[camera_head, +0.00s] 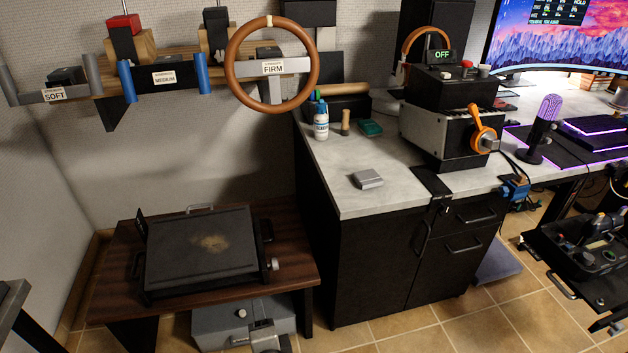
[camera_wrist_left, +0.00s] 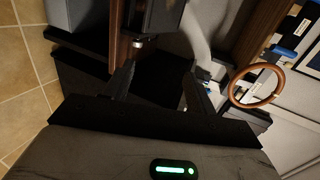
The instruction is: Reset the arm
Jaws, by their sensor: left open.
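My left gripper (camera_wrist_left: 158,84) shows in the left wrist view, with its two dark fingers apart. I see nothing held between them. A dark surface lies behind the gap, and a brown wooden edge (camera_wrist_left: 121,35) passes near one finger. In the head view I cannot clearly make out the left gripper. My right gripper is in neither view.
A dark griddle (camera_head: 185,250) sits on a low wooden table (camera_head: 295,270), above a grey box (camera_head: 215,325). A brown steering wheel (camera_head: 232,82) hangs on the wall rack. A grey counter (camera_head: 400,180) stands to the right.

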